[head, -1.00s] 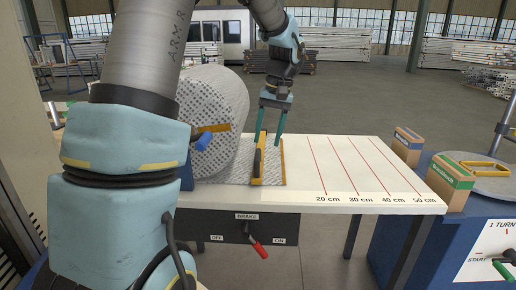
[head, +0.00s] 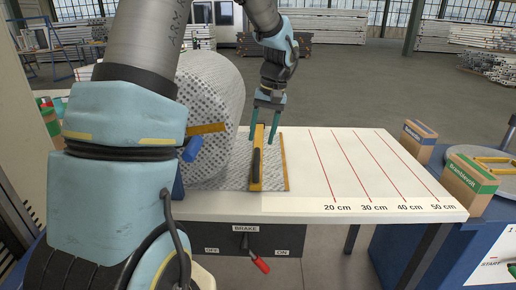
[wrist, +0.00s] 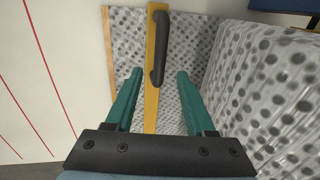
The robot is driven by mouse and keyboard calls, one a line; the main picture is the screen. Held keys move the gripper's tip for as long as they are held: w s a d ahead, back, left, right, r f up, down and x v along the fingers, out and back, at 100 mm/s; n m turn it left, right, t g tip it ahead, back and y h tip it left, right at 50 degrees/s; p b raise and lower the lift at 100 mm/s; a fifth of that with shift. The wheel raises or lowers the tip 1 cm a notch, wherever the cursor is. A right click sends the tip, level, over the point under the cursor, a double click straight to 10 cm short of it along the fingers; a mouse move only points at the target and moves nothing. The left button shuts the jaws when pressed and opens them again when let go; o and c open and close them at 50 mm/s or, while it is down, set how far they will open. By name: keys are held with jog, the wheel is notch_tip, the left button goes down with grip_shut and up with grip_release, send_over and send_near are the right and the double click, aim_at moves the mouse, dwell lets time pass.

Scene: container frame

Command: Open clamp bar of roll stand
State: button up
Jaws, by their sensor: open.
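The clamp bar (head: 257,182) is a yellow bar with a black handle (head: 256,161), lying across the wrap sheet beside the large bubble-wrap roll (head: 212,115). It also shows in the wrist view (wrist: 151,112), with the handle (wrist: 161,45) on it. My gripper (head: 264,140) is over the far part of the bar, fingers pointing down, open and empty. In the wrist view my gripper's (wrist: 158,74) fingers lie on either side of the bar, with one end of the handle between the tips. I cannot tell the height left between fingertips and bar.
A yellow-orange strip (head: 285,165) edges the sheet. The white tabletop (head: 310,180) to its right is clear, with red length lines. Small boxes (head: 470,185) and a turntable stand at right. A red brake lever (head: 260,265) hangs below the front edge.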

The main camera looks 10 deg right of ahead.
aim_at(257, 154)
jog(key=f, duration=0.2)
jog(key=a+f, duration=0.1)
jog(key=f, duration=0.2)
jog(key=shift+f+p, duration=0.25)
jog(key=shift+p, duration=0.05)
jog(key=shift+c, duration=0.2)
grip_shut()
dwell(0.9)
